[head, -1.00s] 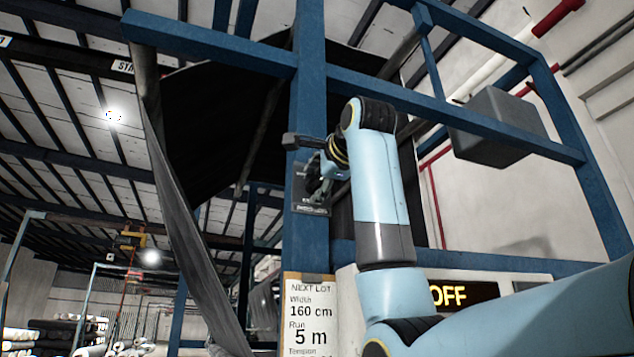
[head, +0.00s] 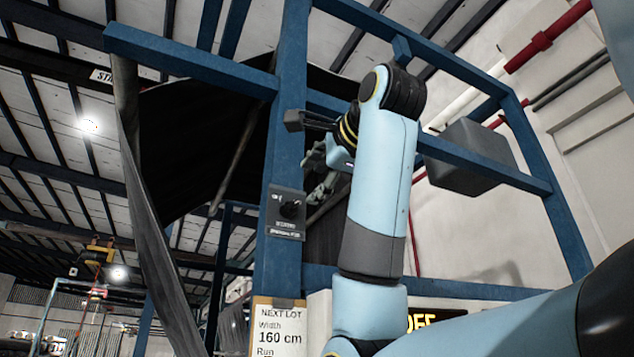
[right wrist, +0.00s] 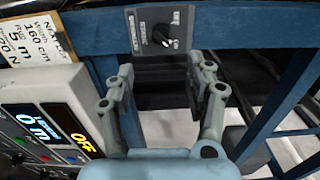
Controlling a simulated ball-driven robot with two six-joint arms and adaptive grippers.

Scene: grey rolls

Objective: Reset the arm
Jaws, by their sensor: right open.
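My right arm (head: 380,200) rises from the lower right in the head view and bends over at the top. Its gripper (head: 318,172) is beside the blue post, partly hidden by the arm. In the right wrist view the right gripper (right wrist: 162,85) is open, with nothing between its fingers. A dark plate with a round black knob (head: 290,209) is fixed on the post, below and left of the gripper in the head view. The knob also shows beyond the fingertips in the right wrist view (right wrist: 162,36), apart from them. My left gripper is not in view.
The blue frame (head: 283,110) stands close around my right arm, with a grey box (head: 468,158) on its right. Dark cloth (head: 205,130) hangs at left. A control panel with buttons and an OFF display (right wrist: 78,128) and a lot card (head: 278,330) are below.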

